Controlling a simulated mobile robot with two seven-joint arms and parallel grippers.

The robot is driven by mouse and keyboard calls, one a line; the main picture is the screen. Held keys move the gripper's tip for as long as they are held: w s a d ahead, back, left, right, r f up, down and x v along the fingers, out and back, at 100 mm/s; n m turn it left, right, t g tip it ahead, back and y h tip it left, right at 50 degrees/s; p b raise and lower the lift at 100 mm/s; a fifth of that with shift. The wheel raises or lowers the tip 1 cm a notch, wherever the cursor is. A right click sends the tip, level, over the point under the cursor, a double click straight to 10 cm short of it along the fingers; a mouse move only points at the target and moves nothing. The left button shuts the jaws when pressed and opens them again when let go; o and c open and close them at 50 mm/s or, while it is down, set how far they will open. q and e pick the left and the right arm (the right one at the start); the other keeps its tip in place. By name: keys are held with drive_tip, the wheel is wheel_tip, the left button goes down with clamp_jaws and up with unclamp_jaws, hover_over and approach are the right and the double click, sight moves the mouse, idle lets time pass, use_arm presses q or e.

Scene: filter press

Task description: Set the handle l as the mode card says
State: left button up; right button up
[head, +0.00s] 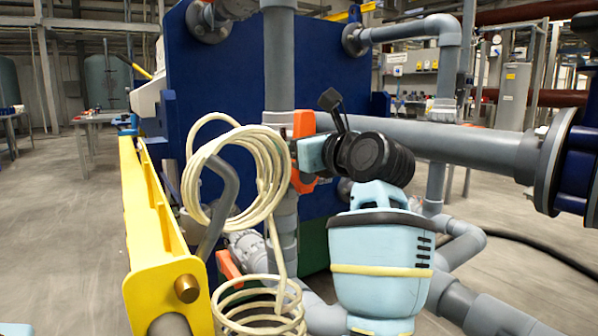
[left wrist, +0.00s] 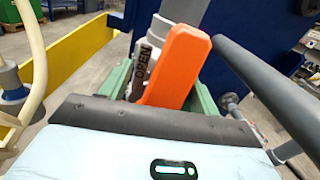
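An orange lever handle (head: 303,124) stands in front of the vertical grey pipe in the head view. In the left wrist view the orange handle (left wrist: 176,66) rises upright, tilted slightly right. A dark plate reading OPEN (left wrist: 148,72) is just left of it. My left gripper (left wrist: 162,76) has greenish fingers spread on both sides of the handle; contact is not clear. In the head view my left gripper (head: 309,155) is at the handle, its fingers mostly hidden by my wrist. I cannot make out a mode card. My right gripper is out of view.
A second orange lever (head: 228,268) sits lower left by the pipes. Cream coiled hose (head: 235,180) and a yellow beam (head: 160,230) are on the left. The blue press plate (head: 225,85) stands behind. A thick grey pipe (head: 465,142) runs right. Open floor lies left.

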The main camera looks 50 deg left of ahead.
use_arm(q)
drive_tip(key=shift+w+d, duration=0.15)
drive_tip(key=shift+d+r, duration=0.1)
drive_tip(key=shift+d, duration=0.2)
drive_tip(key=d, duration=0.6)
drive_tip(key=shift+d+p, duration=0.2)
drive_tip(key=shift+p, duration=0.25)
drive_tip(key=shift+d, duration=0.1)
